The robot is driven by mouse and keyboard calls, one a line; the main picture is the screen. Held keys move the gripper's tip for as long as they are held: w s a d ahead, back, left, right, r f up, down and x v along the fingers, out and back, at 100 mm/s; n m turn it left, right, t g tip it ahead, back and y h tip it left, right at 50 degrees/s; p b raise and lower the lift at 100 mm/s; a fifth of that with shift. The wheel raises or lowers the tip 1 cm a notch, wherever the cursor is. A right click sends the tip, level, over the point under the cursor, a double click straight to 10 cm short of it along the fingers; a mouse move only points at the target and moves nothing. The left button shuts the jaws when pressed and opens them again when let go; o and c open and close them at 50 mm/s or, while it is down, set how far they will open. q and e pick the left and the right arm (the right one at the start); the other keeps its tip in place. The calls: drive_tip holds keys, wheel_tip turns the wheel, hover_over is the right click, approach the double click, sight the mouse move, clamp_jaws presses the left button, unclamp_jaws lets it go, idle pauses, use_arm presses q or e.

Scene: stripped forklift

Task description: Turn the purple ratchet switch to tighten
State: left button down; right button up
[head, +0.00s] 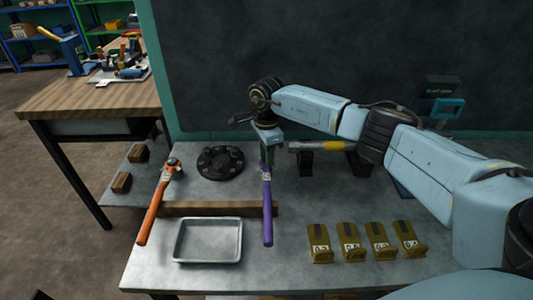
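The purple ratchet (267,212) lies on the grey workbench with its handle toward me and its head at the far end. The handle crosses the right end of a wooden bar. My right gripper (267,160) points down right at the ratchet's head and covers most of it. The switch on the head is hidden or too small to make out. The fingers are small and dark here, so I cannot tell whether they are open or touching the head. My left gripper is not in view.
An orange ratchet (154,208) leans on the wooden bar (220,209) at left. A black flanged disc (221,162), an empty metal tray (179,250) and several brown numbered holders (348,241) stand around. Behind the gripper, a grey bar tool (309,146) rests on black supports.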

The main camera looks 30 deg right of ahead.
drive_tip(key=c, duration=0.5)
drive_tip(key=shift+m, duration=0.3)
drive_tip(key=m+p, duration=0.1)
drive_tip(key=m, duration=0.3)
drive_tip(key=shift+r+p, duration=0.1)
drive_tip(key=shift+p, duration=0.25)
drive_tip(key=m+p, duration=0.1)
drive_tip(key=m, duration=0.2)
drive_tip(key=m+p, duration=0.1)
drive_tip(key=m, duration=0.2)
drive_tip(key=shift+m, duration=0.4)
drive_tip(key=m+p, duration=0.2)
drive_tip(key=m, duration=0.2)
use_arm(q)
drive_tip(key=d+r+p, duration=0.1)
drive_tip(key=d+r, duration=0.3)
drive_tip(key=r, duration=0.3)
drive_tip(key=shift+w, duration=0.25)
use_arm(e)
drive_tip(key=shift+m, duration=1.2)
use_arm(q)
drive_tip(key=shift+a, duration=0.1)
